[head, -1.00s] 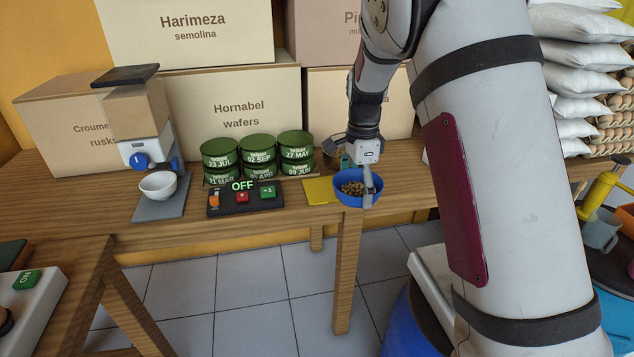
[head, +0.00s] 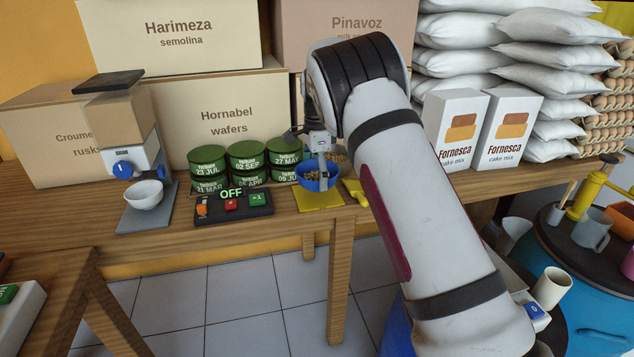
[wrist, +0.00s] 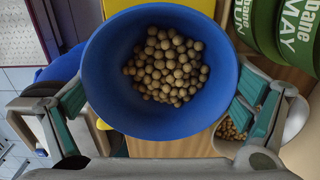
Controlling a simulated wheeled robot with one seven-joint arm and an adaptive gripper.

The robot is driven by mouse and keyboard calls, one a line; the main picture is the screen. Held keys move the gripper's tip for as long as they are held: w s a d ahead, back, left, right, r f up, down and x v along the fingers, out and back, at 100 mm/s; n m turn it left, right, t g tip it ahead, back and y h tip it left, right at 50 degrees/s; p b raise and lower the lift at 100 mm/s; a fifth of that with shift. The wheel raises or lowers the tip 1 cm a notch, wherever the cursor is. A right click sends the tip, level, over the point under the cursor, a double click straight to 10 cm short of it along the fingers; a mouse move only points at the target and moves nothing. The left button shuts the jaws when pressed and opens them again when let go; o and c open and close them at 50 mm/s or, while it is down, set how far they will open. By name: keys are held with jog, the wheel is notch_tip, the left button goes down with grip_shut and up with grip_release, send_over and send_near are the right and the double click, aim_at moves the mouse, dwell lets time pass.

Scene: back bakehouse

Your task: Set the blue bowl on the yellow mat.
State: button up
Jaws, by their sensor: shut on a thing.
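The blue bowl (head: 318,180) holds several round tan pieces. It also fills the middle of the wrist view (wrist: 105,65), where it looks about level. My gripper (head: 322,160) is shut on the bowl, with a finger at each side of it in the wrist view. The yellow mat (head: 318,204) lies on the wooden table near its front edge. In the head view the bowl is over the back part of the mat. I cannot tell whether its base touches the mat. In the wrist view only a yellow strip of the mat shows beyond the bowl.
Green tins (head: 247,154) stand stacked just left of the bowl. A black switch panel (head: 262,209) reading OFF lies left of the mat. A small yellow object (head: 358,192) is right of the mat. Another bowl of tan pieces (wrist: 233,130) is close by the right finger.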

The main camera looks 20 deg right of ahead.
jog(key=shift+f, duration=1.15)
jog(key=shift+f, duration=0.15)
jog(key=o, duration=0.9)
